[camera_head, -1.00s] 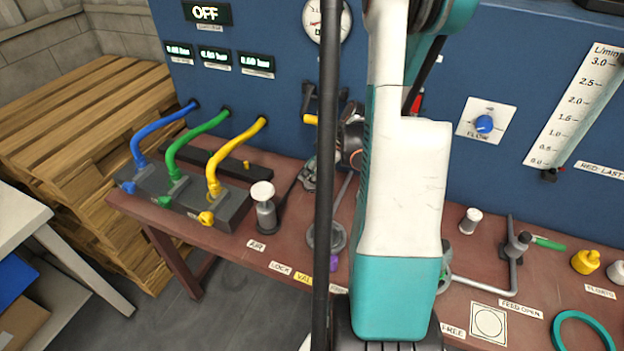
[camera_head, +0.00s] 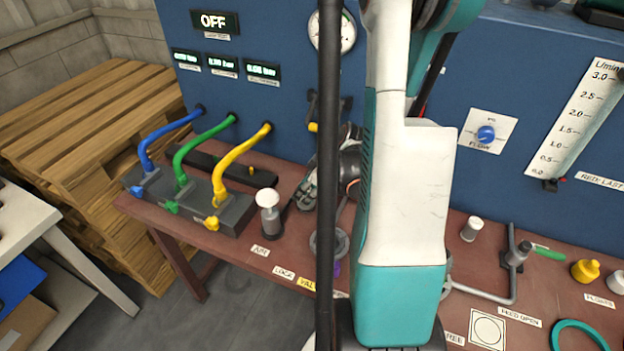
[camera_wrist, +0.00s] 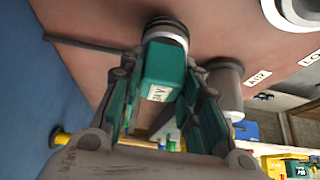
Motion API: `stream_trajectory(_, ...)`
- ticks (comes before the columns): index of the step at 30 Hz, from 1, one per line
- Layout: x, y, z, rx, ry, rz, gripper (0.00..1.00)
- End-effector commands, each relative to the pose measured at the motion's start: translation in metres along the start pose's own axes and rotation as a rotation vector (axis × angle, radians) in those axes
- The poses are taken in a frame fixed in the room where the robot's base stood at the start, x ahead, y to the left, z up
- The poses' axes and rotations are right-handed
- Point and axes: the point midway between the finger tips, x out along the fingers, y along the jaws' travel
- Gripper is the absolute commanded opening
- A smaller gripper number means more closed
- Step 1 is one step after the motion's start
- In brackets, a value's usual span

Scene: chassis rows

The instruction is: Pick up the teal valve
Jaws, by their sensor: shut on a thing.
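A teal block with a white label (camera_wrist: 163,65), which I take for the teal valve, sits between the fingers of my gripper (camera_wrist: 162,100) in the wrist view. It has a dark and light ringed round end at the top, against the red-brown bench. The fingers are closed in on its sides. In the head view my gripper (camera_head: 305,190) shows only partly, low over the bench beside the white-topped cylinder. My arm and a dark pole hide much of it, and I cannot make out the valve there.
The white-topped cylinder (camera_head: 268,210) stands close to the left of my gripper. A manifold (camera_head: 240,212) with blue, green and yellow hoses lies further left. The blue panel (camera_head: 275,110) rises behind. A bent grey pipe (camera_head: 485,296) and yellow knob (camera_head: 585,271) stand right.

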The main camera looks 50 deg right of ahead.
Motion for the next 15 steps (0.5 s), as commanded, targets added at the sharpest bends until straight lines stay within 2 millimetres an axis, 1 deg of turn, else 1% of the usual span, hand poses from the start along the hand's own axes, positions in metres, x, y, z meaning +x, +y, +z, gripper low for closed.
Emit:
stream_trajectory(1, -0.001, -0.009, -0.001, -0.001, 0.000, -0.001, 0.00)
stream_trajectory(2, -0.005, -0.010, -0.003, 0.000, 0.000, 0.000, 0.00)
stream_trajectory(15, -0.084, -0.008, -0.048, 0.000, 0.000, 0.000, 0.00)
